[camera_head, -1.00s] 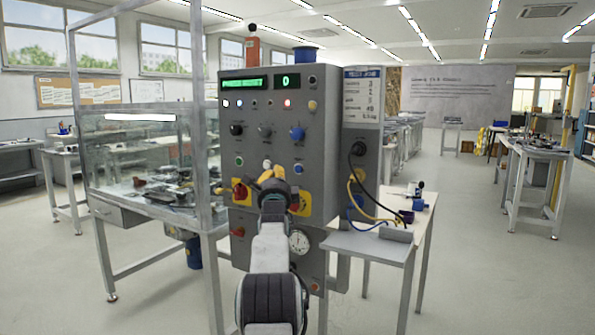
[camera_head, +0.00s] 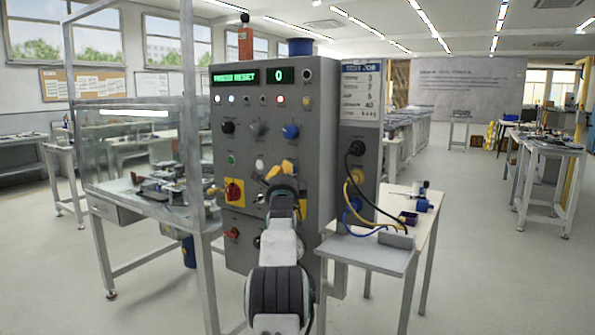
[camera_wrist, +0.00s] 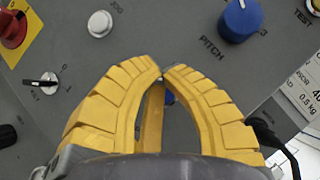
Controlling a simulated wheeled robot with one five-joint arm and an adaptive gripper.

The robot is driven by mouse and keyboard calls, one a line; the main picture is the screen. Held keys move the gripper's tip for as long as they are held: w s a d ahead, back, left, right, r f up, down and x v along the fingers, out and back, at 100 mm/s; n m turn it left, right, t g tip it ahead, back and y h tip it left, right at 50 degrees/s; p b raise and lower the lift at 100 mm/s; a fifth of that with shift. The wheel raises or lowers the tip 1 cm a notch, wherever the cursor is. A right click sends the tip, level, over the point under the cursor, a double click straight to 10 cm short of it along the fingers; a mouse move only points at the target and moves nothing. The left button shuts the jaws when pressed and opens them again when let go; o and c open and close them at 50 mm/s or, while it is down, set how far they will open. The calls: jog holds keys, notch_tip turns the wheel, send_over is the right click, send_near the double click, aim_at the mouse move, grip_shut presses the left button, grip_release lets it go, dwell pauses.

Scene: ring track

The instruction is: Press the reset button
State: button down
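The grey control panel (camera_head: 219,141) stands ahead with a green display. My gripper (camera_wrist: 162,74) has yellow fingers with their tips together, just in front of the panel. A bit of a blue part (camera_wrist: 169,97) shows behind the fingers, mostly hidden; it may be a button, and no label on it is readable. A white button (camera_wrist: 100,23) marked JOG is at the upper left in the wrist view, and a blue knob (camera_wrist: 240,18) marked PITCH is at the upper right. No RESET label is readable. I cannot tell whether the fingers touch the panel.
A red knob (camera_wrist: 12,28) on a yellow plate and a small switch (camera_wrist: 40,82) are left of the fingers. A side table (camera_head: 365,253) with cables stands right of the panel. A glass-walled bench (camera_head: 120,210) stands left. Open floor lies to the right.

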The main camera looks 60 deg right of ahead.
jog(key=shift+d, duration=0.15)
dwell(1.5)
jog(key=shift+d+p, duration=0.3)
jog(key=shift+d+r+p, duration=0.1)
jog(key=shift+d+p, duration=0.35)
jog(key=shift+p, duration=0.05)
dwell(0.9)
jog(key=shift+a+b, duration=0.2)
jog(key=shift+b, duration=0.35)
jog(key=shift+a+b, duration=0.65)
jog(key=shift+b, duration=0.3)
dwell(0.5)
